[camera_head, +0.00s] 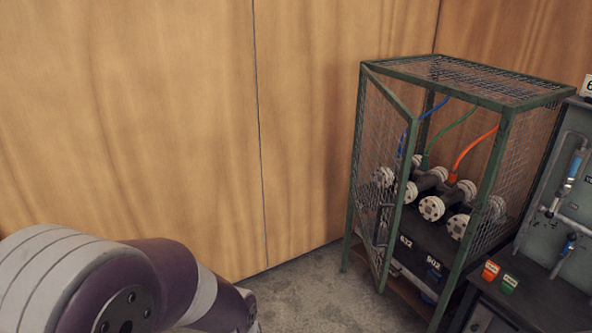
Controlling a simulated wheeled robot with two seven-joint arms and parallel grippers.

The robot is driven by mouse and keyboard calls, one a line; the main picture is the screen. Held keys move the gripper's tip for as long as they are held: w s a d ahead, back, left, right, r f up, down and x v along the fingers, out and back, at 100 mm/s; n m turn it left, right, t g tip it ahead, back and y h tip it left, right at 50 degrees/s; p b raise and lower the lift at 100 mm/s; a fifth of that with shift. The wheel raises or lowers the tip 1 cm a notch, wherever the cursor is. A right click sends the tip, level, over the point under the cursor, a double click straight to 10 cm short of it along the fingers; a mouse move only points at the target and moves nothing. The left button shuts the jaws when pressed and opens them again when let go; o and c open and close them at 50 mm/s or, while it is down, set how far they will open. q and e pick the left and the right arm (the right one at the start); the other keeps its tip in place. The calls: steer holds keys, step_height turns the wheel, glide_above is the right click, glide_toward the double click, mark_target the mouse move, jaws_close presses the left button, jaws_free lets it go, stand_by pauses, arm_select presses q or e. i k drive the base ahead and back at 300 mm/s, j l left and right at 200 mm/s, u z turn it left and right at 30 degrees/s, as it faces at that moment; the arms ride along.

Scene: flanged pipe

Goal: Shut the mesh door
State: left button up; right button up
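The mesh door (386,180) is a green-framed wire panel on the left of a green mesh cage (507,130). It is hinged at the cage's left side and stands ajar, with an open gap between its free edge and the cage's front right post. Through the gap I see several flanged pipes (431,207) on a dark shelf inside. My arm reaches in at the lower left, well apart from the door. Neither of my grippers shows in the view.
Blue, green and orange hoses (474,150) hang inside the cage. A grey panel with pipework (565,205) and a dark bench with small orange (490,271) and green (509,283) items stand at the right. Wooden wall (150,120) behind; the concrete floor (330,300) before the cage is clear.

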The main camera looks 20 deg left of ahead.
mark_target(380, 279)
steer(key=i+j+u, duration=0.15)
steer(key=i, duration=0.35)
steer(key=i+j+u, duration=0.1)
steer(key=i, duration=0.4)
